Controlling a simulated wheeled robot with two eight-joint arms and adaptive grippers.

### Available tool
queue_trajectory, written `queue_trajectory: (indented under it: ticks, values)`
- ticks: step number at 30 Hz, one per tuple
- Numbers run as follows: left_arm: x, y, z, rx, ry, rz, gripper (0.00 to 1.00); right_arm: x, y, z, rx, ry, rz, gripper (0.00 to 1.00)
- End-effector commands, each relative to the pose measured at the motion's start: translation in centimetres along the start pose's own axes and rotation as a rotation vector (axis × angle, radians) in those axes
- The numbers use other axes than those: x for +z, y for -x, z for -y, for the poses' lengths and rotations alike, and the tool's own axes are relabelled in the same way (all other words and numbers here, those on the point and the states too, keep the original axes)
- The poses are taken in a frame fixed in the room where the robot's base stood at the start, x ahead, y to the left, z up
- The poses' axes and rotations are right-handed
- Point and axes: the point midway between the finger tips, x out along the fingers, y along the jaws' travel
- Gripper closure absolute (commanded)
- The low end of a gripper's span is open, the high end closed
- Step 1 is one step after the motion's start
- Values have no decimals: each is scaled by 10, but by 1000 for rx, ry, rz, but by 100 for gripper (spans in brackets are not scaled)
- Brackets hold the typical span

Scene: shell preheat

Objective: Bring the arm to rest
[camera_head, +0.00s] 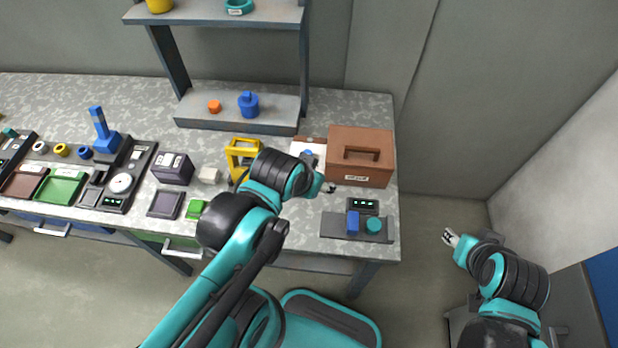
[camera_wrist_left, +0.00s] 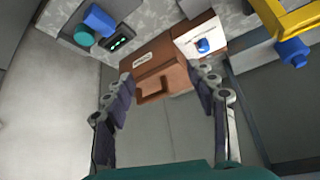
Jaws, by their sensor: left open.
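My left arm comes in from the bottom left of the head view, and its gripper (camera_head: 328,187) is over the right part of the table, just left of a brown box (camera_head: 372,176) with a handle. In the left wrist view the two fingers of this gripper (camera_wrist_left: 165,90) are spread apart with nothing between them. The brown box (camera_wrist_left: 160,75) shows beyond them. My right gripper (camera_head: 450,238) is off the table at the right of the head view, over the floor. It is small there, and its fingers cannot be told apart clearly.
The grey speckled table (camera_head: 300,225) holds a tray (camera_head: 335,226) with a blue block and teal cylinder, a yellow frame (camera_head: 242,150), a dark cube (camera_head: 172,168) and several devices at left. A shelf (camera_head: 190,108) stands behind.

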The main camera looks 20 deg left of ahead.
Motion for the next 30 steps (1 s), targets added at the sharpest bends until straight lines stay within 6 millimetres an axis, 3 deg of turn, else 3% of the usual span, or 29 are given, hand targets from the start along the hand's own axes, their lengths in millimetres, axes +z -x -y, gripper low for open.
queue_trajectory:
  ticks: [6, 30]
  values:
    - [6, 4, 12, -23, 102, -52, 43, 0, 0, 0, 0, 0, 0, 60]
    - [6, 4, 11, -22, 98, -50, 43, 0, 0, 0, 0, 0, 0, 60]
